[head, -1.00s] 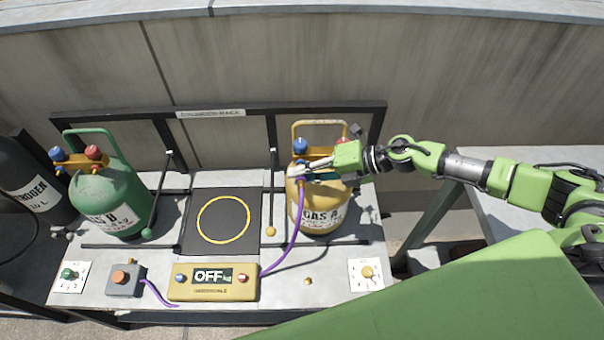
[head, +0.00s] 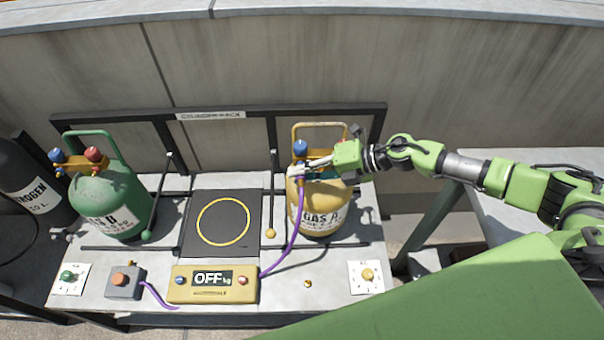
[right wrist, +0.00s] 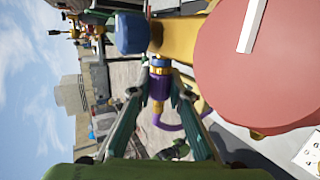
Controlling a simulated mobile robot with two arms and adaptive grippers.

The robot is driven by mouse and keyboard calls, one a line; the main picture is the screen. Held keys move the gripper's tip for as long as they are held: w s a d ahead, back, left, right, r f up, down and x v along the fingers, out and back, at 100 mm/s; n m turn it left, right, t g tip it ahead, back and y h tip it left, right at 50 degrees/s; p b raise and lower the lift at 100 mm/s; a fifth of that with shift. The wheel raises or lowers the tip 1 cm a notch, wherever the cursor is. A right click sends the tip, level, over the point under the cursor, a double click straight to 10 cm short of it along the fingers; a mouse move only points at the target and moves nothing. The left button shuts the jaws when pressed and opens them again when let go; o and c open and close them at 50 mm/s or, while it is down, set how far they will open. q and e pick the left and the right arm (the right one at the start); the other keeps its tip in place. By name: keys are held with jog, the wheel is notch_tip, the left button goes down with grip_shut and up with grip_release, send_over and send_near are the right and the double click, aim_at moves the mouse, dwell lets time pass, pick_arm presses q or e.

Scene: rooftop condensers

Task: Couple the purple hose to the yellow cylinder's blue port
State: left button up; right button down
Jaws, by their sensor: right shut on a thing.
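The yellow cylinder (head: 336,222), marked GAS A, stands upright at the rack's right end. Its blue knob (head: 300,147) shows above my right gripper (head: 303,171) and fills the top of the right wrist view (right wrist: 132,34). My right gripper (right wrist: 158,100) is shut on the end fitting of the purple hose (right wrist: 160,86). A blue ring (right wrist: 160,66) sits at the fitting's tip, lined up with the brass valve beneath the blue knob. I cannot tell whether the fitting is locked on. The hose (head: 285,250) hangs down towards the yellow scale box. My left gripper is out of view.
A large red knob (right wrist: 250,75) is close beside the right fingers. A green cylinder (head: 105,200) stands at left, with an empty ringed pad (head: 250,247) between the cylinders. The scale box (head: 185,295) reads OFF. The rack frame (head: 240,115) runs behind.

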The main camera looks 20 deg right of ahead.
jog(key=shift+w+r, duration=0.1)
jog(key=c, duration=1.8)
grip_release()
jog(key=shift+s+a+p, duration=0.2)
jog(key=shift+s+p, duration=0.3)
jog(key=shift+s, duration=0.2)
jog(key=shift+s+a+p, duration=0.15)
jog(key=shift+s+p, duration=0.35)
jog(key=shift+s, duration=0.2)
jog(key=s+p, duration=0.1)
jog(key=s, duration=0.1)
jog(key=s+a+p, duration=0.1)
jog(key=s, duration=0.1)
jog(key=shift+s+a, duration=0.15)
jog(key=shift+s, duration=0.1)
